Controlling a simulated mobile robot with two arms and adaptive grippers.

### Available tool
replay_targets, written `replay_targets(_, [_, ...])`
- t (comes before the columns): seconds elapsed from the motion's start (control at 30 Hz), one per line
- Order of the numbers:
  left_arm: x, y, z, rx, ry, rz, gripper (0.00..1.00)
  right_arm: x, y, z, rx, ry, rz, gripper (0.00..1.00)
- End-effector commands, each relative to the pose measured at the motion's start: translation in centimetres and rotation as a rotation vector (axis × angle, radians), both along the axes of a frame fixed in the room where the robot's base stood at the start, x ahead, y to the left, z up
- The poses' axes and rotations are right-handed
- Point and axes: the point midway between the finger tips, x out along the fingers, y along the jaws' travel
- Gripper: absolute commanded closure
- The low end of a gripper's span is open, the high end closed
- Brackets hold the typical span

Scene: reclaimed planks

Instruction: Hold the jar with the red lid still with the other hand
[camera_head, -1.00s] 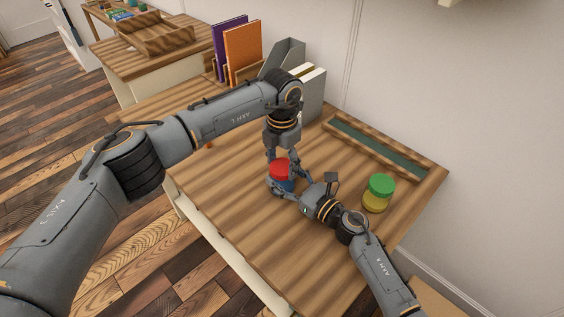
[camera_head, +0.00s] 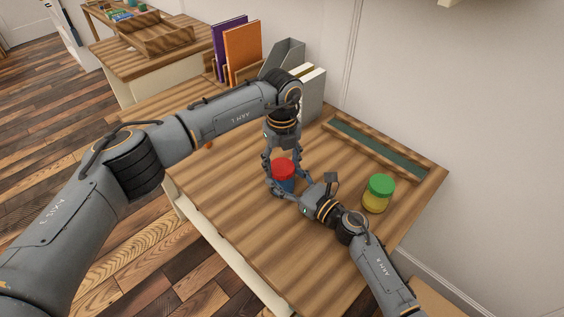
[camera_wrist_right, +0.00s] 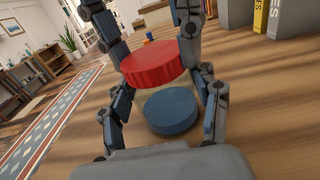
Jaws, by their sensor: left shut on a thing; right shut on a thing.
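My right gripper (camera_head: 289,192) reaches in low from the right and is shut on the jar's body. In the right wrist view the red lid (camera_wrist_right: 153,64) sits above the blue part (camera_wrist_right: 171,110), between the fingers. I cannot tell whether the lid is loosened.
A jar with a green lid (camera_head: 380,187) and yellow body stands to the right, near my right arm. Purple (camera_head: 229,47) and orange (camera_head: 243,50) books and a grey file holder (camera_head: 286,60) stand at the back.

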Motion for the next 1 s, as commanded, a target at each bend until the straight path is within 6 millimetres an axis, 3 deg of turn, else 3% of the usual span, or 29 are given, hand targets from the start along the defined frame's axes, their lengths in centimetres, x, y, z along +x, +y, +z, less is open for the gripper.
replay_targets(0.37, [0.0, 0.0, 0.2, 0.000, 0.000, -0.002, 0.79, 0.0, 0.0, 0.0, 0.000, 0.000, -0.001, 1.00])
replay_targets(1.0, [0.0, 0.0, 2.2, 0.000, 0.000, -0.002, 0.79, 0.0, 0.0, 0.0, 0.000, 0.000, -0.001, 1.00])
